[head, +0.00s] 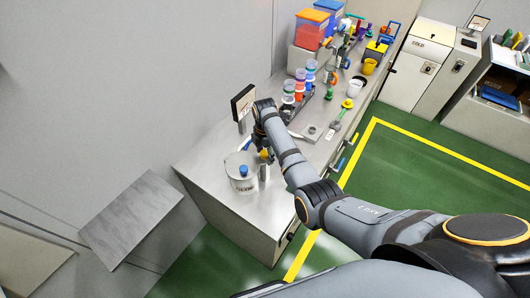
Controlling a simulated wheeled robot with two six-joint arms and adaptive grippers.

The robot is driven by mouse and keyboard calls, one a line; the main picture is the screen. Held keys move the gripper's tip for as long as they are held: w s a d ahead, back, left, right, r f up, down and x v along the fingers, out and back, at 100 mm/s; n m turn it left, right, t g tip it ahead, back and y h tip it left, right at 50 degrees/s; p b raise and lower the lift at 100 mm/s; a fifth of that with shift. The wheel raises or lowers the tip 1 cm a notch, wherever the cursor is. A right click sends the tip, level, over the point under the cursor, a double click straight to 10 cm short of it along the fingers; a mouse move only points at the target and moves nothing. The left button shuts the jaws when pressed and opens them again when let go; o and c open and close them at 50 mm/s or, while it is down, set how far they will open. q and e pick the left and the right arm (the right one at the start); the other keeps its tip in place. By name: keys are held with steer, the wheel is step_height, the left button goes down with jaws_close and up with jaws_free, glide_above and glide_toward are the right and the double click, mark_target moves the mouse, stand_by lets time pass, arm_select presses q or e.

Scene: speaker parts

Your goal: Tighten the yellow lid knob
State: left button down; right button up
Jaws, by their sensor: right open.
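A small yellow knob (264,154) shows on the near part of the steel bench, at the top of a slim grey upright body (264,173). It is small and partly crowded by my arm. My right arm comes in from the lower right and bends down over the bench. My right gripper (259,141) is open, close above and beside the yellow knob. Its fingertips are dark and tiny, and I cannot tell whether they touch the knob. My left gripper is not in view.
A pale pot (241,184) with a blue knob (243,170) stands just left of the yellow knob. A dark-framed screen (243,102) stands behind. Coloured stacked containers (300,84), a white cup (355,88) and a yellow cup (369,66) stand farther along. The bench front corner is clear.

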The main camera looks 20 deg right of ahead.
steer(key=shift+c, duration=0.2)
steer(key=c, duration=1.1)
steer(key=shift+c, duration=0.2)
steer(key=shift+m, duration=0.4)
steer(key=m, duration=0.3)
steer(key=shift+m, duration=0.4)
steer(key=m, duration=1.3)
steer(key=shift+w+r+m, duration=0.1)
steer(key=shift+m, duration=0.3)
